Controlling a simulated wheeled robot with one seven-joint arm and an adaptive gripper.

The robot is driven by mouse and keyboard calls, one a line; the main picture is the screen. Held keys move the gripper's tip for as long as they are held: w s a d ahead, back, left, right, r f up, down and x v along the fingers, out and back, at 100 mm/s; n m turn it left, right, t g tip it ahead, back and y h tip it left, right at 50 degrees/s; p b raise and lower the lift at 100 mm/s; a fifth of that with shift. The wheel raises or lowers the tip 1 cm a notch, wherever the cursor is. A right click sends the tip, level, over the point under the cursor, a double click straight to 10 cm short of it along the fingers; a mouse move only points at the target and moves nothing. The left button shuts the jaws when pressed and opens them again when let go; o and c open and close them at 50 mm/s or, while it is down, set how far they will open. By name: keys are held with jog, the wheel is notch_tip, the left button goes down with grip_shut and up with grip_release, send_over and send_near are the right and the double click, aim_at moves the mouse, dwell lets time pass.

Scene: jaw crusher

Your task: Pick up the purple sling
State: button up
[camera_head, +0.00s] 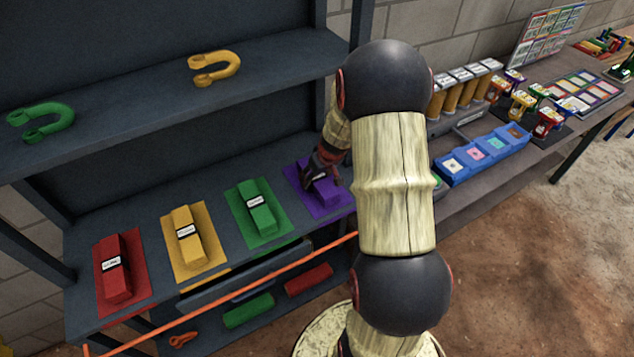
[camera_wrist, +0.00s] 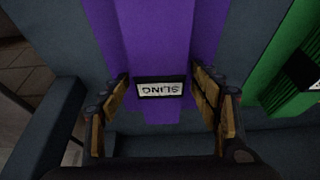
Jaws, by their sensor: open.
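The purple sling (camera_head: 325,192) is a folded bundle with a white label, lying on a purple mat (camera_head: 301,181) at the right end of the shelf's middle board. In the wrist view the sling (camera_wrist: 160,50) runs down the middle, with its "SLING" label (camera_wrist: 160,89) upside down. My gripper (camera_head: 322,176) is over the sling and partly covers it in the head view. In the wrist view my gripper (camera_wrist: 163,112) is open, with one finger on each side of the sling near the label. I cannot tell whether the fingers touch it.
Green (camera_head: 256,207), yellow (camera_head: 189,240) and red (camera_head: 115,269) slings lie on matching mats to the left. An upper board (camera_head: 130,95) holds a green shackle (camera_head: 40,121) and a yellow shackle (camera_head: 215,68). A bench with blue bins (camera_head: 485,155) stands at the right.

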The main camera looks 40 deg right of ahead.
jog(key=shift+c, duration=0.6)
jog(key=c, duration=1.5)
jog(key=shift+r, duration=0.1)
grip_shut()
